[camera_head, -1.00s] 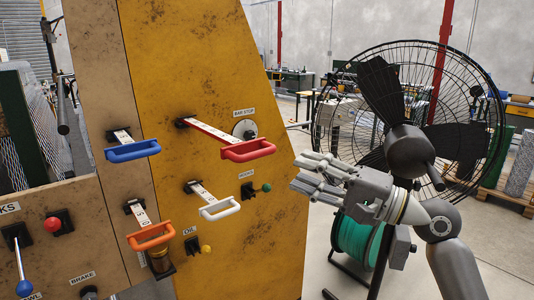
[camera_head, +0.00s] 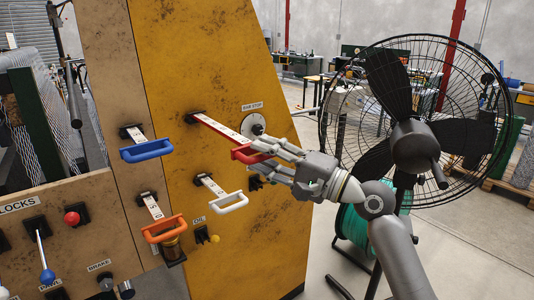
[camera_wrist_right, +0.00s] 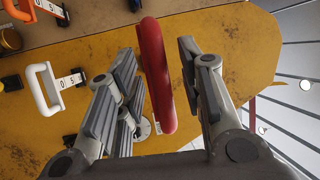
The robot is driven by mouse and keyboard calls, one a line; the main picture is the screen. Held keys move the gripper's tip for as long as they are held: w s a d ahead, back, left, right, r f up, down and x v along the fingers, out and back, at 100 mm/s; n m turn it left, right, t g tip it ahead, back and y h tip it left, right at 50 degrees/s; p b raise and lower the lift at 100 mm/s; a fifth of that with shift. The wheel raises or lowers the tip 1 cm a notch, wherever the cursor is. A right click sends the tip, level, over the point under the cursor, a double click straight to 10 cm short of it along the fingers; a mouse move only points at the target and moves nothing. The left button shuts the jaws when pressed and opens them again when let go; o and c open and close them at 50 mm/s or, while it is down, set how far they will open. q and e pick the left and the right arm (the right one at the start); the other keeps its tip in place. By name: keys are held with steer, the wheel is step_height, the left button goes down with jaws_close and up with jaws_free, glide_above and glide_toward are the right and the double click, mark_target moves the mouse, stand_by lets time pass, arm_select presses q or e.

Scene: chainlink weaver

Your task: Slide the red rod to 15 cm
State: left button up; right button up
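My right gripper (camera_head: 262,152) is at the right end of that handle. In the right wrist view the red handle (camera_wrist_right: 156,75) stands between the fingers of my right gripper (camera_wrist_right: 160,80), with a gap visible on the right side. The fingers are open. The handle's right part is hidden by the fingers in the head view. My left gripper is not in view.
White (camera_head: 232,204), orange (camera_head: 164,230) and blue (camera_head: 146,151) handles on similar rods stick out nearby, the white one just below. A large black fan (camera_head: 413,145) stands to the right, behind my right arm. A blue-tipped lever (camera_head: 47,276) is at lower left.

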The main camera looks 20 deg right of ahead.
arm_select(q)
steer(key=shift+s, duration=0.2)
arm_select(e)
steer(key=shift+c, duration=1)
jaws_close()
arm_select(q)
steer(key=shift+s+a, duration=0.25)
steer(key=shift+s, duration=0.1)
